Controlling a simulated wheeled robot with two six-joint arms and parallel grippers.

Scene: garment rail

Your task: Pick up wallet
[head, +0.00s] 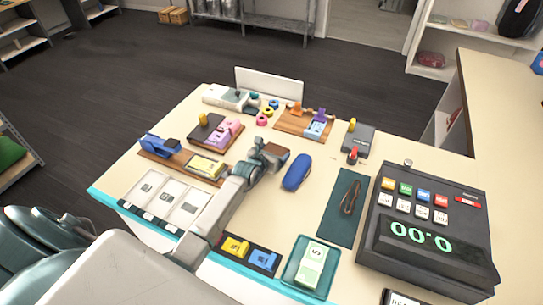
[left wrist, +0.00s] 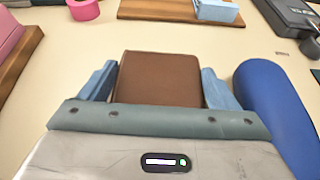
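The brown wallet (head: 276,150) lies near the middle of the table, just beyond the tip of my left gripper (head: 268,157). In the left wrist view the wallet (left wrist: 160,78) sits between the two blue-grey fingers of the left gripper (left wrist: 160,84), one finger along each side. The fingers are spread about as wide as the wallet. I cannot tell whether they press on it or leave a thin gap. The wallet's near edge is hidden behind the gripper body. My right gripper is not in view.
A blue oval case (head: 297,172) lies close to the right of the left gripper. Wooden boards with colored blocks (head: 304,122) stand behind and left. A dark green mat (head: 343,205) and a black device with a digital display (head: 425,235) are at the right.

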